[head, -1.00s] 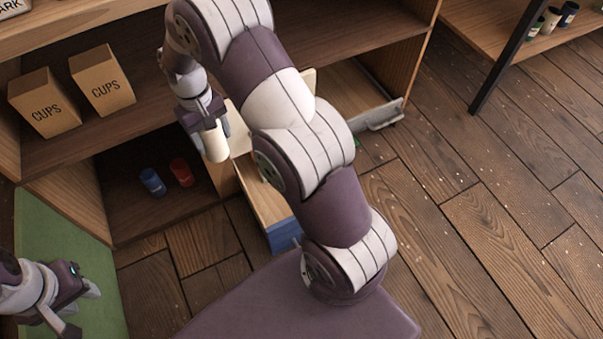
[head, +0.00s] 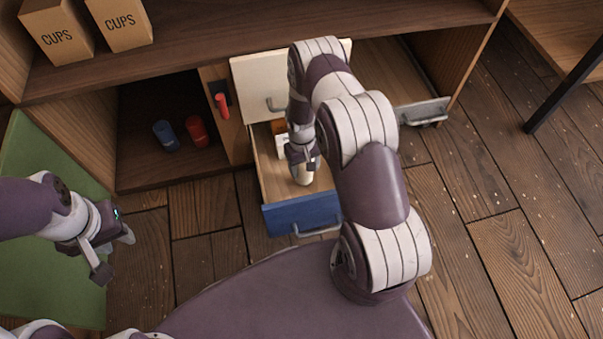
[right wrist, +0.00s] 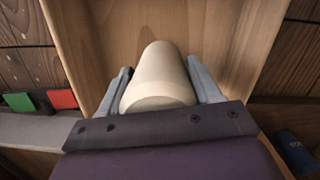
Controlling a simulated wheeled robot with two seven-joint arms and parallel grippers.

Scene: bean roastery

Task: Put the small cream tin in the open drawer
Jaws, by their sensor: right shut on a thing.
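The small cream tin (head: 303,177) is held in my right gripper (head: 305,166), over the open drawer with the blue front (head: 301,213). In the right wrist view the cream tin (right wrist: 158,75) sits between the two fingers, with the drawer's wooden floor and side walls around it. I cannot tell whether the tin touches the drawer floor. Part of the drawer is hidden behind my right arm. My left gripper (head: 117,252) is at the left, away from the drawer, with its fingers apart and nothing between them.
Small orange and white items lie at the back of the drawer. A cream drawer front (head: 260,84) stands behind it, and a grey-fronted drawer (head: 424,111) is open to the right. Blue (head: 166,136) and red (head: 197,132) tins stand in the left compartment. Cups boxes (head: 58,33) are on the shelf.

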